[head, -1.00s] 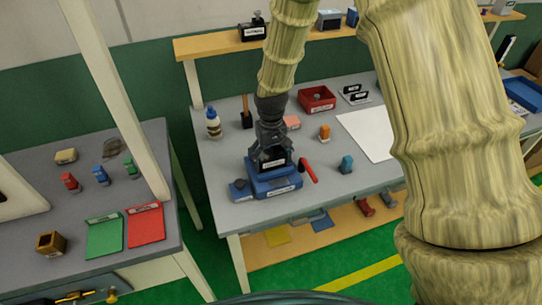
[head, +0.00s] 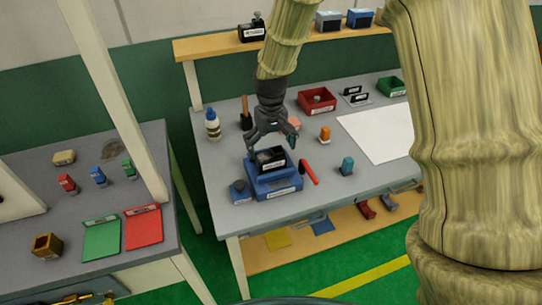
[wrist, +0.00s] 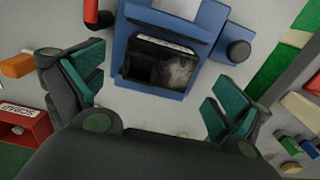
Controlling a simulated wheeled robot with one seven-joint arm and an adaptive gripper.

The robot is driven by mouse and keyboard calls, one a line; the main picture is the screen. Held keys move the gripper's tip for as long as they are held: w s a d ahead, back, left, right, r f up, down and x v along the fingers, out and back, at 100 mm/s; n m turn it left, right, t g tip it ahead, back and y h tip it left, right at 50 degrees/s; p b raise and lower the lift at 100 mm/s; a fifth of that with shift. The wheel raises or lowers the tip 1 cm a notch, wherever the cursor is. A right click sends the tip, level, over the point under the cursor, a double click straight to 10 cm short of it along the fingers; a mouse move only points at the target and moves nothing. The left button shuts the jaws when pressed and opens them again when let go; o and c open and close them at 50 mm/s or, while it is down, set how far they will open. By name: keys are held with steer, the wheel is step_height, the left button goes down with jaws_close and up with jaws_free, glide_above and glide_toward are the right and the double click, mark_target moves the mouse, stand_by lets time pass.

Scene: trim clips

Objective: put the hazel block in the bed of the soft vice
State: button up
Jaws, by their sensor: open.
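The soft vice is blue (head: 275,187) with a dark, labelled open-topped part on it, near the front edge of the middle bench. In the wrist view the vice (wrist: 172,23) lies below my gripper. A mottled grey-brown piece (wrist: 182,72) shows at the right side of its dark recess; I cannot tell whether this is the hazel block or part of the bed. My gripper (head: 271,146) is open just above the vice, fingers spread to either side, with nothing between them. In the wrist view my gripper (wrist: 155,86) is also empty.
An orange block (head: 325,134), a blue block (head: 347,166) and a red bin (head: 318,101) stand further right. A white sheet (head: 378,134) lies clear.

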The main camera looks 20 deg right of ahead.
mark_target(271, 156)
step_height(271, 156, up, 7)
steer(key=b, duration=0.1)
steer(key=shift+r+b, duration=0.15)
steer(key=shift+b, duration=0.25)
stand_by(1.2)
